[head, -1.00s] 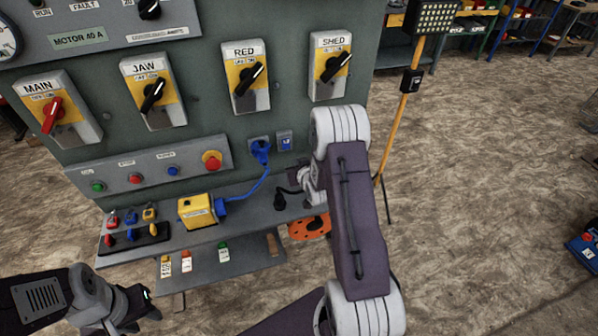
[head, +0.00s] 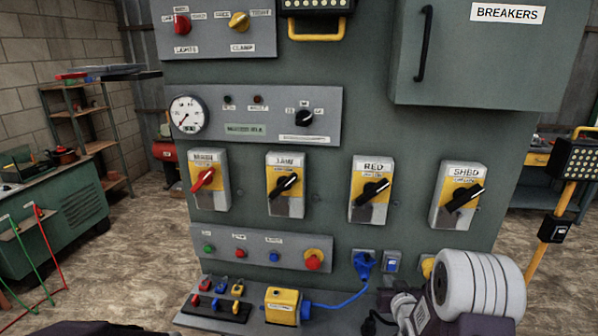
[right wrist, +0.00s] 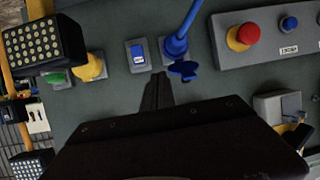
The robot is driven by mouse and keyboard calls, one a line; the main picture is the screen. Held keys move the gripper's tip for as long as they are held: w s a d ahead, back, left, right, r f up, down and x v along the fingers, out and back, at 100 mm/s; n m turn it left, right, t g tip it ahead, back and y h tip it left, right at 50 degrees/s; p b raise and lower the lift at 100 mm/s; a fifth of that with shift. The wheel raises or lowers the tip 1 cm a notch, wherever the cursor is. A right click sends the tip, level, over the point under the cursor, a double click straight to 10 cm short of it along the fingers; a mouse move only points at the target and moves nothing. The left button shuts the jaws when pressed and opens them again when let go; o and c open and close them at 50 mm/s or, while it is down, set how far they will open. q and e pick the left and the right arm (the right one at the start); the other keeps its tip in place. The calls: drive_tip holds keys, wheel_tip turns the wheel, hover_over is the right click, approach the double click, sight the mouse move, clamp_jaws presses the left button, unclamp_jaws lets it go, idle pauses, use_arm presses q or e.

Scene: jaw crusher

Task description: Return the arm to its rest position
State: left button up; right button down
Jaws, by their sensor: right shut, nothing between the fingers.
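My right arm reaches in at the lower right of the head view, its white-grey joint in front of the panel's lower right. My right gripper (head: 371,322) is small and dark there, low in front of the panel by the shelf, partly cut off by the bottom edge. In the right wrist view its black fingers (right wrist: 157,92) are together with nothing between them, pointing at the panel below the blue-plugged socket and the blue switch. My left gripper is out of view; only a dark part of my body shows at the bottom left.
The green panel (head: 345,228) carries rotary switches, buttons and a blue plug (head: 363,264) with its cable. A yellow box (head: 283,306) and small padlocks stand on the shelf below. A yellow lamp stand (head: 550,235) is at the right. Open floor lies to the left.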

drive_tip(key=a+r+n, duration=0.1)
drive_tip(key=a+r, duration=0.4)
drive_tip(key=s+a+n+g+y, duration=0.1)
drive_tip(key=s+a+g+y, duration=0.1)
drive_tip(key=s+a, duration=0.4)
drive_tip(key=s+a+f+g, duration=0.1)
drive_tip(key=s+f+g, duration=0.3)
drive_tip(key=s, duration=0.6)
drive_tip(key=s+a+f+g, duration=0.1)
drive_tip(key=s+f+g, duration=0.3)
drive_tip(key=s, duration=0.6)
drive_tip(key=shift+s+f+m+g, duration=0.3)
drive_tip(key=shift+s+f+g, duration=0.05)
drive_tip(key=shift+g, duration=0.75)
